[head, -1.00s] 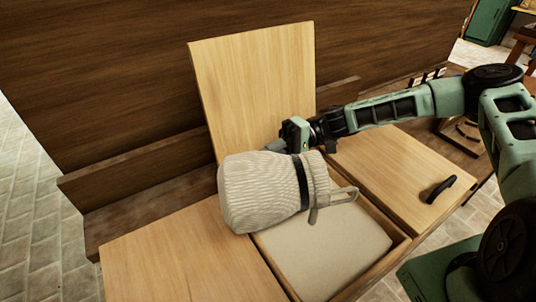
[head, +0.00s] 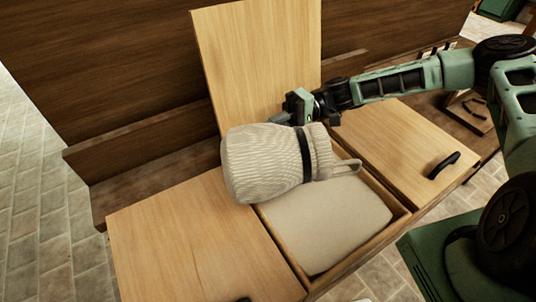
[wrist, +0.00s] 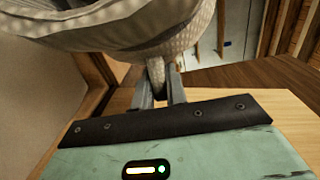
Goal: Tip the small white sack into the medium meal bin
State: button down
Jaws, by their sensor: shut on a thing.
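The white sack (head: 265,165), pale and ribbed with a black band near its neck, lies on its side in the air over the open middle meal bin (head: 398,222). Its neck points right, with a loop hanging off that end. My gripper (head: 312,118) is shut on the sack at its far side near the neck. In the wrist view, the fingers (wrist: 160,92) pinch a bit of cloth under the sack (wrist: 130,25). The bin holds pale meal, and none is seen falling. The sack's mouth is not clearly seen in the head view.
The bin's lid (head: 262,70) stands raised at the back. A closed lid (head: 195,245) lies to the left and another with a black handle (head: 405,145) to the right. A dark wooden wall (head: 120,60) rises behind.

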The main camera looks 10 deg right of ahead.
jog(key=shift+r+m+t+h+p, duration=0.2)
jog(key=shift+r+m+h+p, duration=0.2)
jog(key=shift+h+p, duration=0.9)
jog(key=shift+r+m+t+h+p, duration=0.25)
jog(key=shift+r+h+p, duration=0.3)
jog(key=shift+p, duration=1.4)
jog(key=h+p, duration=0.2)
jog(key=r+m+h+p, duration=0.1)
jog(key=h+p, duration=0.1)
jog(key=p, duration=0.1)
jog(key=shift+r+h+p, duration=0.15)
jog(key=shift+h+p, duration=0.1)
jog(key=shift+p, duration=0.1)
jog(key=h+p, duration=0.2)
jog(key=r+m+h+p, duration=0.1)
jog(key=h+p, duration=0.1)
jog(key=h, duration=0.1)
jog(key=shift+a+r, duration=0.1)
jog(key=shift+r, duration=0.1)
jog(key=shift+r+m+h+p, duration=0.2)
jog(key=shift+m+h+p, duration=0.2)
jog(key=shift+h, duration=0.9)
jog(key=shift+r, duration=0.1)
